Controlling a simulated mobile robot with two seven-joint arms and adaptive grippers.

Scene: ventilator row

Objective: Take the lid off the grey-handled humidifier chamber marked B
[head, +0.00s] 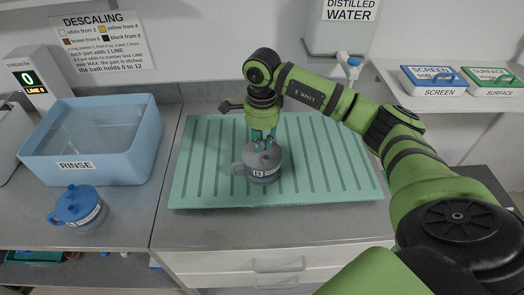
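The grey chamber (262,167) stands upright on the green ribbed drain mat, with its grey handle to the left. A white label on its front seems to read B. Its grey lid (262,155) is on top. My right gripper (263,141) points straight down at the lid's top, its teal fingers at the small knob there. The knob is mostly hidden, and I cannot tell whether the fingers are closed on it. My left gripper is not in view.
A blue-handled chamber (76,206) stands on the left counter before the blue RINSE basin (140,150). The drain mat (335,165) is clear around the grey chamber. A distilled water container (340,38) is behind; SCREEN (437,91) and SURFACE (492,92) boxes sit right.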

